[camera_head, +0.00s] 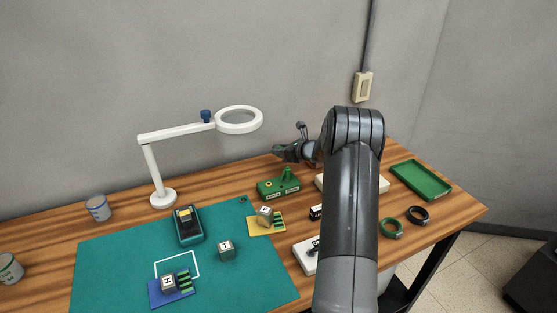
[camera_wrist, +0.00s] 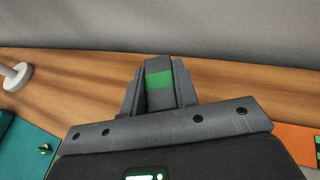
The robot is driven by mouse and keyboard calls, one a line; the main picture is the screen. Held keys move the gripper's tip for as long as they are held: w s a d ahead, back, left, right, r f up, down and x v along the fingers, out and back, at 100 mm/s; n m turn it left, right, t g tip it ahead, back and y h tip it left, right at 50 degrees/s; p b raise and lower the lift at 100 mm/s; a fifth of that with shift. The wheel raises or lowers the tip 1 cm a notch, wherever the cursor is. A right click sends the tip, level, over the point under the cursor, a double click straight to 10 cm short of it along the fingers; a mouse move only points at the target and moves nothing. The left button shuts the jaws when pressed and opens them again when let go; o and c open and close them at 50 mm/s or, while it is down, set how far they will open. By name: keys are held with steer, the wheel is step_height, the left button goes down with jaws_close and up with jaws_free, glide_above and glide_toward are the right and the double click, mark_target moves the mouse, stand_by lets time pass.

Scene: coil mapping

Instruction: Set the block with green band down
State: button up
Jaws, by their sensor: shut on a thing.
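My gripper (camera_wrist: 158,88) is shut on the grey block with the green band (camera_wrist: 159,80). The block sits between the two fingers in the wrist view, with the wooden table behind it. In the head view my gripper (camera_head: 279,150) is near the back edge of the table, above and behind the green fixture. The block cannot be made out there. I cannot tell from these views whether the block touches the table.
The green fixture (camera_head: 278,188) with an upright post stands near my gripper. A teal mat (camera_head: 120,262) carries lettered blocks and coloured cards. A magnifier lamp (camera_head: 164,196) stands at the left. A green tray (camera_head: 421,180) and two rings (camera_head: 391,229) lie at the right.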

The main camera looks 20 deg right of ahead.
mark_target(278, 165)
steer(key=shift+w+a+f, duration=0.3)
steer(key=shift+w+f, duration=0.1)
steer(key=shift+f, duration=1.85)
steer(key=shift+f, duration=0.1)
steer(key=shift+f, duration=0.1)
steer(key=o, duration=1.1)
steer(key=shift+c, duration=0.2)
